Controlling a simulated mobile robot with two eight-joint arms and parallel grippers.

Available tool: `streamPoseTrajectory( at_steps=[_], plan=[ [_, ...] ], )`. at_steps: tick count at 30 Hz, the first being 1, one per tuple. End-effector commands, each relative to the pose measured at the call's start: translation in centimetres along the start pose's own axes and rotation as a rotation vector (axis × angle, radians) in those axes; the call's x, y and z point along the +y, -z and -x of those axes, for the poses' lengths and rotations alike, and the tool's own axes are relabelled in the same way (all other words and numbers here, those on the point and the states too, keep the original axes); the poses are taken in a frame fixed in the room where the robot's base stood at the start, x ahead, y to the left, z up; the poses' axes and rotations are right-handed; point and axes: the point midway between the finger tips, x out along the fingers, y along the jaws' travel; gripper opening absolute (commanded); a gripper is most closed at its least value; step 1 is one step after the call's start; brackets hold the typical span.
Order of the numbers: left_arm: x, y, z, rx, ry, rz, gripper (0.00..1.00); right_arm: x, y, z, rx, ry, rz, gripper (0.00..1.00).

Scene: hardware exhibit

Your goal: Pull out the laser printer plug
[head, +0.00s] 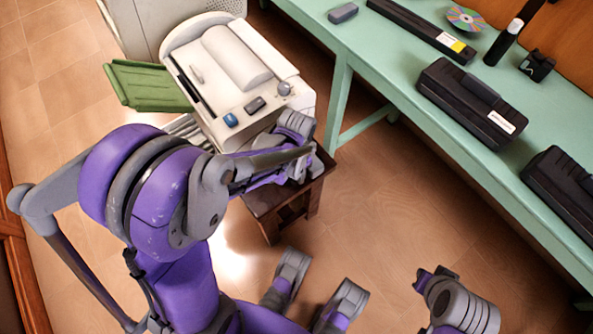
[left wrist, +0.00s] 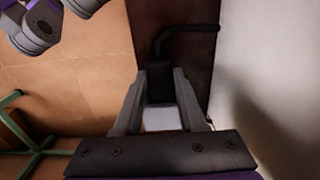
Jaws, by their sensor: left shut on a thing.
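My left gripper (left wrist: 161,92) is shut on a black plug (left wrist: 159,80) in the left wrist view. A dark cord bends away from the plug's far end to the right. A pale patch shows between the fingers below the plug. In the head view my left arm reaches to the near right corner of the laser printer (head: 243,72), and its own links hide the plug and fingertips there. A grey and purple part of my right arm shows at the lower right of the head view; its fingers cannot be made out.
The printer stands on a dark wooden stand (head: 276,222). A green table (head: 440,120) runs along the right, with toner cartridges (head: 472,103), a disc (head: 465,19) and a grey box (head: 343,13) on it. A green tray (head: 146,84) juts from the printer's left. Tiled floor is open between stand and table.

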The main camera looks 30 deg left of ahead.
Motion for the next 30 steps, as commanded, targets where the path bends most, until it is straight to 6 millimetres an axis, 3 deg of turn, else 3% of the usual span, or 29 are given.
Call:
streamPoseTrajectory(
  at_steps=[14,23,30],
  plan=[
    [0.0,0.0,0.0,0.000,0.000,0.000,0.00,0.0,0.0,0.0,0.000,0.000,0.000,0.00],
    [-0.1,-3.3,0.1,-0.001,0.001,0.002,0.00,0.0,0.1,0.2,0.001,0.000,0.000,0.00],
    [0.0,-3.6,0.0,-0.006,0.001,0.001,0.00,0.0,0.1,0.2,0.001,0.000,0.000,0.00]
  ],
)
